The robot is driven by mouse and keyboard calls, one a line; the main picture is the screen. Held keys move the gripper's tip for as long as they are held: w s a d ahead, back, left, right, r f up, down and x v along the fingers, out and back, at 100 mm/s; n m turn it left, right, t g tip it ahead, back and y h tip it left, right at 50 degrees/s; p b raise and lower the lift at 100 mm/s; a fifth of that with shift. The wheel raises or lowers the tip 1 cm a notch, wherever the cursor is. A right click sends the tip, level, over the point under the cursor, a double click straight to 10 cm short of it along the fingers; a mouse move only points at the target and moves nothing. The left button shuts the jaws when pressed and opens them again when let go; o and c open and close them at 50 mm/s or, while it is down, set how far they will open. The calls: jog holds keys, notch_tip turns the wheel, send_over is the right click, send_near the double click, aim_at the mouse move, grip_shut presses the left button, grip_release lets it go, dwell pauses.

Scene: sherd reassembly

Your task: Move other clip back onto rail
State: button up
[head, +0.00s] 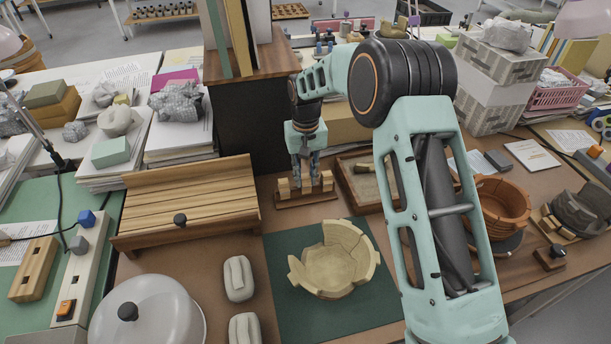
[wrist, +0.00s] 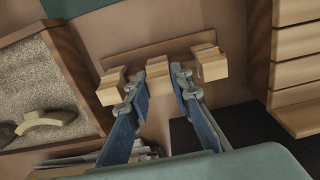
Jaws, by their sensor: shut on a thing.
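A dark wooden rail (head: 306,202) stands on the table near the middle, and it also shows in the wrist view (wrist: 160,46). Pale wooden clips are lined up along it: one at one end (head: 283,188), one at the other end (head: 327,181), and a middle clip (wrist: 158,74) between them. My gripper (head: 305,182) points down over the rail, its fingers on either side of the middle clip and shut on it. The middle clip sits in line with the others; I cannot tell whether it is fully seated on the rail. The fingers partly hide it in the head view.
A slatted wooden rack (head: 190,205) stands to the left. A sand tray (head: 360,185) with a sherd is close on the right. A partly rebuilt bowl (head: 335,265) sits on a green mat (head: 285,315) in front. A dark cabinet (head: 245,120) stands behind.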

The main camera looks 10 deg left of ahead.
jog(key=shift+f, duration=0.3)
dwell(0.9)
jog(key=o, duration=0.8)
notch_tip(320, 180, up, 12)
jog(key=shift+r, duration=0.1)
dwell(0.4)
